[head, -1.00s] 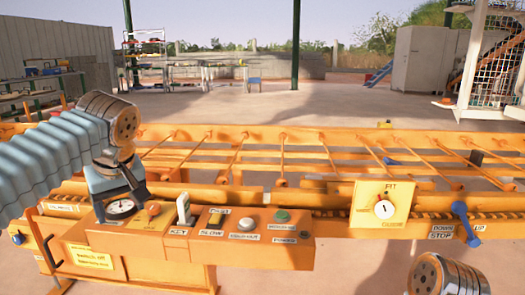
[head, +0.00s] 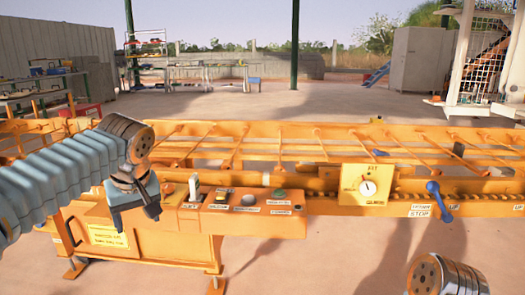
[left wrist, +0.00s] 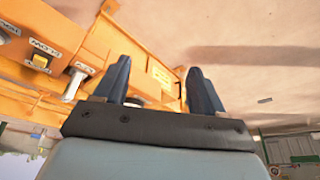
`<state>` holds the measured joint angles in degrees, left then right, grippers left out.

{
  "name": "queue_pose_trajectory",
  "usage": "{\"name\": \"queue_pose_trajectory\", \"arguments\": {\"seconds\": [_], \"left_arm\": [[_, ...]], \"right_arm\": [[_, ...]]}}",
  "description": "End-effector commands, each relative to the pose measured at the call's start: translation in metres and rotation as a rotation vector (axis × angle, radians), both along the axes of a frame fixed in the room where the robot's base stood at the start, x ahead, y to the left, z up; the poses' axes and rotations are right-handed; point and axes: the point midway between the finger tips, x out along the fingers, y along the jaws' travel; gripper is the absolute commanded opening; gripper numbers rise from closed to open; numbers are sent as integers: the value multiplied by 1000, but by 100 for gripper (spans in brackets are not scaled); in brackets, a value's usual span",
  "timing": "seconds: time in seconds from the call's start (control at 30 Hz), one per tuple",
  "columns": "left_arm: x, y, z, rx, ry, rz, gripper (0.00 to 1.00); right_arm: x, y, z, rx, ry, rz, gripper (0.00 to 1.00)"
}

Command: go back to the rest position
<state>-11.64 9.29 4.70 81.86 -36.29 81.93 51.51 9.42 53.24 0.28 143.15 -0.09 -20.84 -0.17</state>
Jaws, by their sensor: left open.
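My left gripper (head: 135,212) is at the left end of the orange machine's control panel (head: 240,222), in front of it in the head view. In the left wrist view its two dark blue fingers (left wrist: 158,88) stand apart with nothing held between them. The gripper hides the panel's left end in the head view. Part of my right arm shows at the bottom right, but its gripper does not.
The machine's orange frame (head: 330,137) with slanted rods spans the view. A dial plate (head: 367,185) and a blue lever (head: 438,201) sit on its right part. Shelves and benches stand far behind. The floor below the machine is open.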

Motion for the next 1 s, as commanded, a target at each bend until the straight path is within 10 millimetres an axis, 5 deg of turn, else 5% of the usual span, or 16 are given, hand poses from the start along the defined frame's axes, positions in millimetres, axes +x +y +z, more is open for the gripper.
{"name": "queue_pose_trajectory", "arguments": {"seconds": [0.17,0.37,0.57,0.67,0.8,0.9,1.0], "left_arm": [[16,-16,-41,-21,35,-86,70],[33,-44,-113,-75,84,-227,70],[29,-87,-235,-200,152,-408,70],[3,-113,-316,-302,180,-490,70],[-61,-141,-414,-432,190,-538,70],[-115,-151,-461,-480,189,-534,70],[-160,-153,-488,-489,188,-520,70]], "right_arm": [[0,0,2,1,0,1,0],[0,1,4,1,1,2,0],[-1,2,7,3,2,4,0],[-1,3,10,4,3,6,0],[-2,4,14,7,4,7,0],[-2,5,17,8,4,9,0],[-2,6,18,9,5,10,0]]}}
